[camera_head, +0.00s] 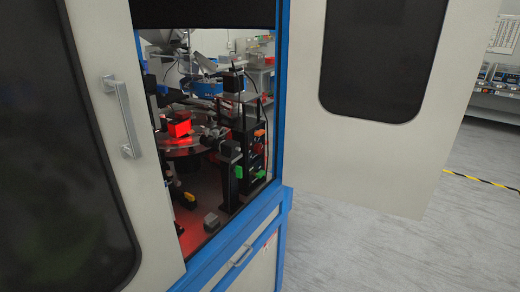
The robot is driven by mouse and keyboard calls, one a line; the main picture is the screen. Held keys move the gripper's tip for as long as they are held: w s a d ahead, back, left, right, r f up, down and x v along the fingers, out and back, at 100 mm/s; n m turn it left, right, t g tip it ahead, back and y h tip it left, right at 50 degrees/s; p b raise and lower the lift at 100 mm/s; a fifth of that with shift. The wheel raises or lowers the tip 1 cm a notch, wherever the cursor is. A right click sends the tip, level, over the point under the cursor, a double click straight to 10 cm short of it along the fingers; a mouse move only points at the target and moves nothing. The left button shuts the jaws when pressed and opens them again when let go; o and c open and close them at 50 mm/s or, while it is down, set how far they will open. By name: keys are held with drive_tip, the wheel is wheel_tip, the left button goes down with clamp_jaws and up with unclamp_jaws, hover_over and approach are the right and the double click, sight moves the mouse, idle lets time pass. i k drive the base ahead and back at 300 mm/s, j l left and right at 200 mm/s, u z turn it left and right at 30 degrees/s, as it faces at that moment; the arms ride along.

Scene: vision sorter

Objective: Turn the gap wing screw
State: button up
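The vision sorter's inside shows through the opening between its two doors. A round glass plate (184,147) sits there under a glowing red block (179,128). Black posts and brackets stand to its right, with a green part (239,172), an orange part (259,133) and a yellow part (190,197) among them. These coloured parts are too small to tell whether one is the gap wing screw, so I cannot pick the screw out. My gripper is not in view.
The near left door (60,150) with its metal handle (125,115) covers the left side. The right door (345,165) stands swung open. A blue frame (281,95) edges the opening, with a drawer handle (243,257) below it. Grey floor (440,245) is clear at right.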

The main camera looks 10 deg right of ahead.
sight(257, 133)
drive_tip(key=i+l+u, duration=0.15)
drive_tip(key=u, duration=0.3)
drive_tip(key=l+u, duration=0.4)
drive_tip(key=i+l+u, duration=0.15)
drive_tip(key=u, duration=0.3)
drive_tip(key=l+u, duration=0.55)
drive_tip(key=u, duration=0.3)
drive_tip(key=k+l+u, duration=0.1)
drive_tip(key=l+u, duration=0.2)
drive_tip(key=u, duration=0.15)
drive_tip(key=k+l+u, duration=0.1)
drive_tip(key=u, duration=0.3)
drive_tip(key=l, duration=0.1)
